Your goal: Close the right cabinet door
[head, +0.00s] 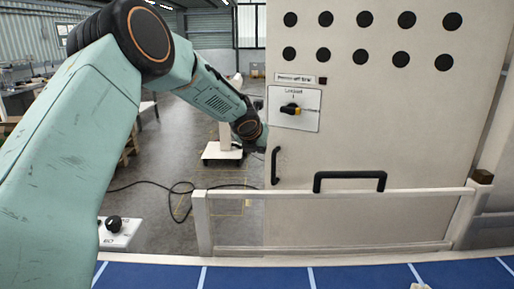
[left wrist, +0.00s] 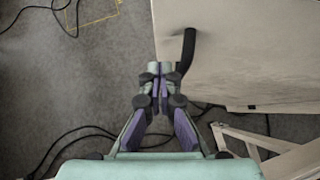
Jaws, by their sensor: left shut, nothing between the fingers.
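A large beige cabinet door panel (head: 400,140) fills the right of the head view. It carries round black holes, a rotary switch (head: 290,109), a small upright black handle (head: 275,165) near its left edge and a long horizontal black handle (head: 350,181). My left gripper (head: 262,149) is at the panel's left edge, partly hidden by its own wrist. In the left wrist view my left gripper (left wrist: 161,68) is shut and empty, its tips beside the upright handle (left wrist: 187,50). Contact cannot be told. How far the door stands open is unclear. My right gripper is out of view.
A low whitish rail (head: 330,193) stands in front of the panel, above a blue surface (head: 250,277) with pale stripes. A black cable (head: 180,190) lies on the grey floor. A white stand (head: 229,135) is behind my left arm.

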